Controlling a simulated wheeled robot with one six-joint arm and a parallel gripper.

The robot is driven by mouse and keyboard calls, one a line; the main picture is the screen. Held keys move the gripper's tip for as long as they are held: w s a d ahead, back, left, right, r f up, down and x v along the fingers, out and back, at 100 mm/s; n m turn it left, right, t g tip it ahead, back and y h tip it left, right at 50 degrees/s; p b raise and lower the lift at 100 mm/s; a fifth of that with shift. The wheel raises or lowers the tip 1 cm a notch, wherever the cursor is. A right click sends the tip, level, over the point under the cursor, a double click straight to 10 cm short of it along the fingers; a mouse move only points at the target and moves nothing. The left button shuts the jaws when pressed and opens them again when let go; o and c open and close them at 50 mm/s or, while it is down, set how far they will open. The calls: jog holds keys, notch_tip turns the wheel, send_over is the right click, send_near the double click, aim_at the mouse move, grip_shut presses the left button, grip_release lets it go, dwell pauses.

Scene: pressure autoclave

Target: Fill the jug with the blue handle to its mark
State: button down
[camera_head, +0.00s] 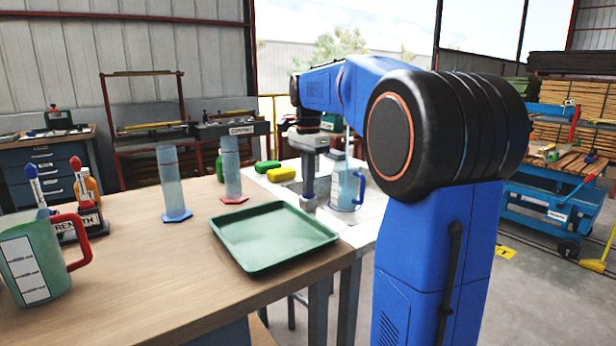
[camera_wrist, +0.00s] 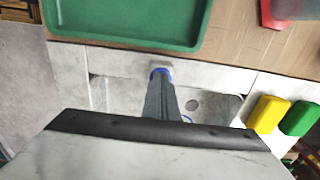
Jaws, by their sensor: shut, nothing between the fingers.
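The jug with the blue handle (camera_head: 345,190) stands upright at the sink, its handle to the right. A thin pale vertical streak shows above it; I cannot tell whether it is running water. The jug's mark and level are too small to read. My gripper (camera_head: 309,196) points down just left of the jug, shut and empty. My gripper's body hides most of the jug there.
A green tray (camera_head: 275,236) lies on the wooden bench, left of the sink (camera_wrist: 218,103). A red-handled jug (camera_head: 30,262) and two tall cylinders (camera_head: 172,185) (camera_head: 231,170) stand on the bench. Yellow (camera_head: 281,174) and green (camera_head: 267,166) blocks lie behind the sink.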

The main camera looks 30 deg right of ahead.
jog(key=shift+f, duration=0.3)
dwell(0.6)
notch_tip(320, 180, up, 15)
jog(key=shift+f, duration=0.2)
dwell(0.3)
dwell(1.0)
